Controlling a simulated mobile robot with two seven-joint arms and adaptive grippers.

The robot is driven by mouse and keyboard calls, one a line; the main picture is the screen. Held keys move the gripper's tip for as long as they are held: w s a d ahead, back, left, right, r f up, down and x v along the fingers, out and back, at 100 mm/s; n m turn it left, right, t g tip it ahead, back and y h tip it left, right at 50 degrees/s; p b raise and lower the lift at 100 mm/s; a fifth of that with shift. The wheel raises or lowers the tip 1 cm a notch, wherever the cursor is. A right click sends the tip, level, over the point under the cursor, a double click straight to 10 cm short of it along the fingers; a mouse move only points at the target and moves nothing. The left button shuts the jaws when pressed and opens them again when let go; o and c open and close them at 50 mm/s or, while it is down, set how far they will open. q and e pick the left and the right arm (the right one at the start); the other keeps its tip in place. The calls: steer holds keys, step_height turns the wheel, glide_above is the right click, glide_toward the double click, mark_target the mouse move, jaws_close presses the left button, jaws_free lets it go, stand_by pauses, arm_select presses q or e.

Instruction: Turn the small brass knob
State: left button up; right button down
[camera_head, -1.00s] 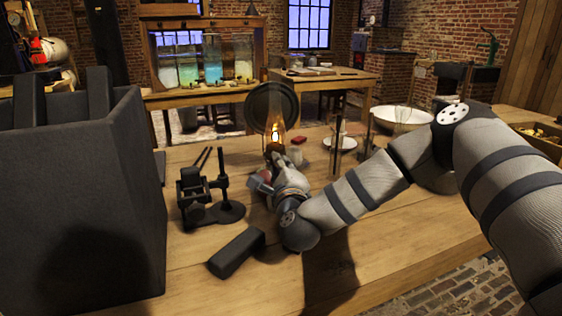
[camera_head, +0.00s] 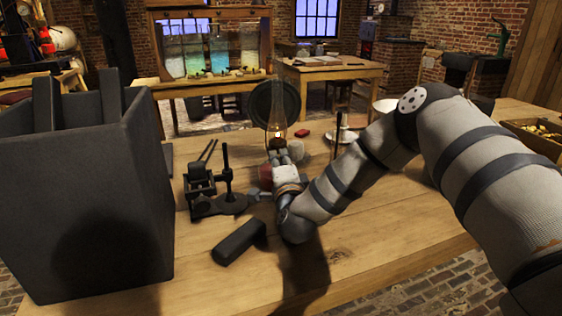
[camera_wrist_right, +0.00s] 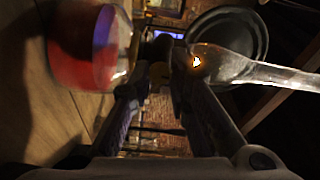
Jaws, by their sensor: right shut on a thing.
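An oil lamp with a tall glass chimney (camera_head: 277,108) stands on the wooden table before a round dark reflector (camera_head: 260,103). A small flame shows low in its chimney. My right gripper (camera_head: 279,158) is at the lamp's lower part and hides much of it. In the right wrist view the chimney (camera_wrist_right: 230,68) lies sideways at the right, with the flame at its left end. There my right gripper (camera_wrist_right: 160,75) is shut on a small brass-coloured piece, apparently the knob, mostly hidden between the dark fingertips. My left gripper is not in view.
A glass vessel with red contents (camera_wrist_right: 92,48) is close beside my right fingers. A dark stand (camera_head: 228,185) and a dark block (camera_head: 239,242) are left of my forearm. A large dark box (camera_head: 90,200) fills the left. The table's front right is clear.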

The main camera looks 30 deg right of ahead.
stand_by(0.4)
steer(key=c, duration=1.5)
jaws_free()
steer(key=v, duration=1.2)
steer(key=shift+a, duration=0.1)
